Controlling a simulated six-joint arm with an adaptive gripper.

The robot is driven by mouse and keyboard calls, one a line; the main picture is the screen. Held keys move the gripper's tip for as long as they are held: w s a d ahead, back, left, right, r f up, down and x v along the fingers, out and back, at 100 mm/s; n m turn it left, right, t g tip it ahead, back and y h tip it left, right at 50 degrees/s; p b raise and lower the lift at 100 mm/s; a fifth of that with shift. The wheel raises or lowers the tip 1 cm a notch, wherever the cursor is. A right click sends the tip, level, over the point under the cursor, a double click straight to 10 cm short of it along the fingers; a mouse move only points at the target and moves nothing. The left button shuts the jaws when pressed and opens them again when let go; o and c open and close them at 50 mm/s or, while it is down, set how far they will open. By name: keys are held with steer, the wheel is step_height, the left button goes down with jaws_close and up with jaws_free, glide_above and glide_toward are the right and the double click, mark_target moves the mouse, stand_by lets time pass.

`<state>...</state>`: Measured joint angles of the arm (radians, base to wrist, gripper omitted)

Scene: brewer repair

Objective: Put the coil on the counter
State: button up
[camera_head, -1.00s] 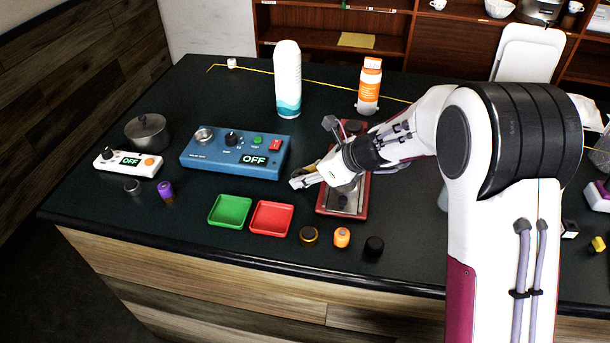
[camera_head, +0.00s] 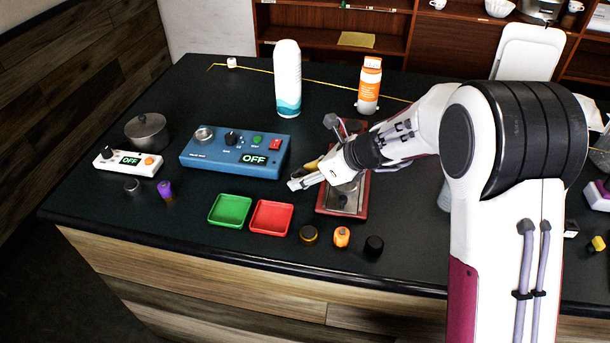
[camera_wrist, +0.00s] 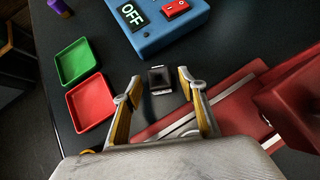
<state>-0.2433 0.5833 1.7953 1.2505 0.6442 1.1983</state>
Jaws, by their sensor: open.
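My gripper (camera_head: 298,176) is open, low over the counter (camera_head: 150,220), between the blue control box and the red brewer. In the wrist view, a small dark square block with a grey frame (camera_wrist: 159,80) lies between the fingertips of my gripper (camera_wrist: 161,75), with gaps on both sides. It looks to be on the counter and may be the coil; I cannot tell for sure. In the head view my fingers hide it. The red brewer (camera_head: 358,207) stands under and beside my wrist, partly covered by it.
The blue control box (camera_head: 225,158) reads OFF, left of my gripper. A green tray (camera_head: 213,222) and a red tray (camera_head: 255,228) lie in front. Bronze (camera_head: 308,236), orange (camera_head: 342,237) and black (camera_head: 374,245) cylinders stand near the front edge. A white bottle (camera_head: 288,80) stands behind.

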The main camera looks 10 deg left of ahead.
steer(key=v, duration=1.1)
steer(key=shift+s+d+r, duration=0.1)
steer(key=shift+d+r, duration=0.05)
steer(key=shift+r, duration=0.1)
stand_by(0.4)
steer(key=s+d+r+n+h, duration=0.2)
steer(key=s+d+r+n, duration=0.3)
steer(key=s, duration=0.3)
steer(key=s+d+r+n+h, duration=0.1)
steer(key=s+d+r+n, duration=0.25)
steer(key=s+n, duration=0.4)
steer(key=s+d+f+n+t+h, duration=0.1)
steer(key=s+d+n+h, duration=0.4)
steer(key=s+d+n, duration=0.5)
steer(key=s+d+t, duration=0.1)
steer(key=s+d, duration=0.2)
steer(key=s, duration=0.2)
steer(key=shift+s+d, duration=0.3)
